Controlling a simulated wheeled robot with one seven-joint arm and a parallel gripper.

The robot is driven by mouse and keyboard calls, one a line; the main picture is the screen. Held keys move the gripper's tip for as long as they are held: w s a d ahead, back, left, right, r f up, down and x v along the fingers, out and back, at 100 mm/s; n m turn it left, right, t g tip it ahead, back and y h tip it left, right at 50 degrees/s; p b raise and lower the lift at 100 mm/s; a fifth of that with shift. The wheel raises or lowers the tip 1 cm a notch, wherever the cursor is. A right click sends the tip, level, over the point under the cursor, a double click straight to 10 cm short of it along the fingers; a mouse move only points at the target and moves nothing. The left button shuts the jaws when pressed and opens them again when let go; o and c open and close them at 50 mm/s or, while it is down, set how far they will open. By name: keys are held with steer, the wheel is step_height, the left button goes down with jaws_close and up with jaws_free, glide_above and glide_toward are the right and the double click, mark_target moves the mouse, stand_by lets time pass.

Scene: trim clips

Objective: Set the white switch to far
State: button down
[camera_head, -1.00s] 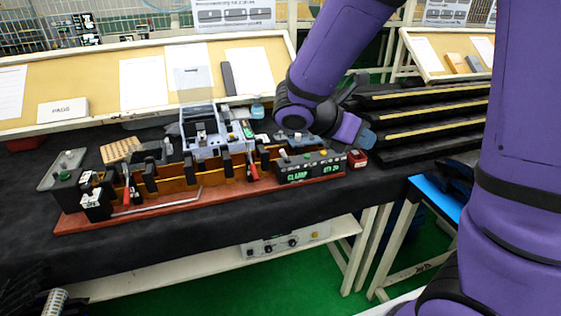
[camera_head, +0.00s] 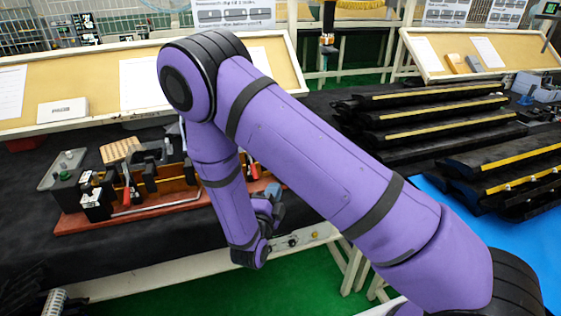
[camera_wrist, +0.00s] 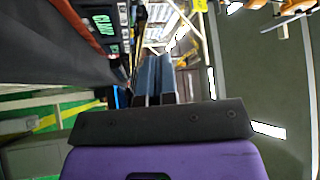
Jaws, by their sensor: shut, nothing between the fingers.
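My gripper (camera_wrist: 155,80) is shut and empty in the wrist view, its two blue-grey fingers side by side. In the head view my gripper (camera_head: 274,192) shows small below my arm, in front of the bench's right part. A black control box with a green-lit display (camera_wrist: 103,24) lies at the upper left of the wrist view, apart from the fingers. My arm hides this box in the head view. I cannot make out a white switch or its position in either current view.
The fixture on a red-brown base (camera_head: 150,218) stands on the black-covered bench, with red-handled clamps on it. Stacked black trim strips (camera_head: 430,120) lie at the right. Green floor is open in front.

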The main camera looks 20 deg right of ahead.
steer(key=shift+s+a+f+n+t+y, duration=0.1)
steer(key=shift+a+f+n+t+y, duration=0.55)
steer(key=shift+f+n, duration=0.4)
steer(key=x, duration=1.4)
steer(key=shift+f, duration=0.1)
steer(key=shift+d+r+m+g, duration=0.25)
steer(key=shift+m+g, duration=0.2)
steer(key=shift+m, duration=0.3)
steer(key=shift+d+r+m+g+y, duration=0.2)
steer(key=shift+m+g, duration=0.2)
steer(key=shift+m, duration=0.2)
steer(key=shift+d+r+m+g+y, duration=0.15)
steer(key=shift+m+g, duration=0.25)
steer(key=shift+m, duration=0.2)
steer(key=m, duration=0.1)
steer(key=d+m+g+y, duration=0.1)
steer(key=shift+d+r+m+g, duration=0.1)
steer(key=shift+r+m+g, duration=0.05)
steer(key=shift+m+g, duration=0.2)
